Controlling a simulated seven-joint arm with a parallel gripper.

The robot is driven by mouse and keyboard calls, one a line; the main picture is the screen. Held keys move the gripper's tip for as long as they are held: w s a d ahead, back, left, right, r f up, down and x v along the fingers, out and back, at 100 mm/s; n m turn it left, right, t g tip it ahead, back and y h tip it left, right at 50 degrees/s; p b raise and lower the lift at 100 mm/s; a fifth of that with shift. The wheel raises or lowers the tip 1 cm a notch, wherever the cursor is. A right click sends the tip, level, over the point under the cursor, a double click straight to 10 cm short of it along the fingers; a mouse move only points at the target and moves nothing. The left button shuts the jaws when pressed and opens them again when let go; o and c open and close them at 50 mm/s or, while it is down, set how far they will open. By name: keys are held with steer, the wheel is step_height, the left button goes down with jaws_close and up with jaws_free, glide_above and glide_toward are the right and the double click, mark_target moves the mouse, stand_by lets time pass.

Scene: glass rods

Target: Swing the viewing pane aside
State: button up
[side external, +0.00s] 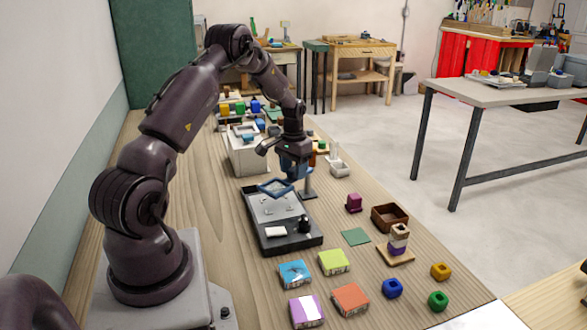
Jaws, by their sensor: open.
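The viewing pane (262,188) is a small clear pane in a blue frame. It sits roughly level above a black-rimmed grey tray (254,231), beside a grey post (308,188) on a round foot. My gripper (295,176) points down just above the pane's right side, close to the post. Its jaws are open, with blue parts at the fingers. I cannot tell whether the fingers touch the frame or the post. A white block (275,232) and a dark knob-like piece (304,225) are on the tray's near part.
Coloured boxes, including a lime one (334,262), lie in front of the tray. A green square (355,237), a brown open box (390,217) and a small block stack (399,240) stand to the right. A white box (247,157) stands behind.

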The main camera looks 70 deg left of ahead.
jaws_close()
